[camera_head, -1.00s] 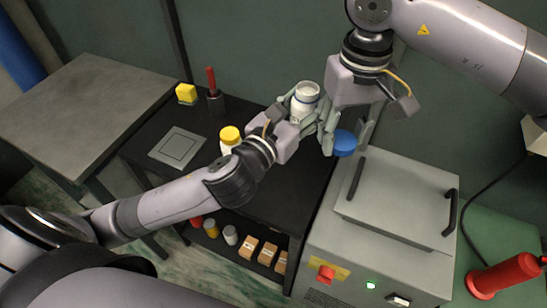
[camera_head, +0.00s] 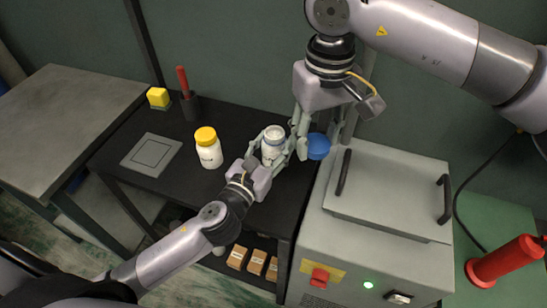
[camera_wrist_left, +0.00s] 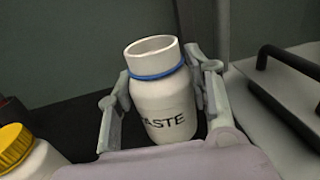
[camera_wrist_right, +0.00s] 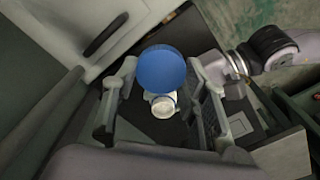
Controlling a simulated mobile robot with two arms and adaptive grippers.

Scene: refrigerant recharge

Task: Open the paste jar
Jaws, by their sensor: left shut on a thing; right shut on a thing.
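The white paste jar (camera_head: 272,150) has a bare open mouth and a blue ring at its neck. My left gripper (camera_head: 273,158) is shut on its body, over or on the black table; I cannot tell whether the base touches. The left wrist view shows the jar (camera_wrist_left: 165,95) between both fingers, label partly readable, leaning slightly. The blue lid (camera_head: 318,146) is off the jar. My right gripper (camera_head: 320,135) is shut on the lid, just right of the jar and apart from it. In the right wrist view the lid (camera_wrist_right: 162,68) sits between the fingers, with the jar (camera_wrist_right: 162,104) beyond.
A yellow-capped white bottle (camera_head: 208,150) stands left of the paste jar. A grey square plate (camera_head: 150,154), a yellow block (camera_head: 158,98) and a red-handled tool in a holder (camera_head: 188,100) are farther left. A grey machine (camera_head: 385,205) with handles adjoins the table on the right.

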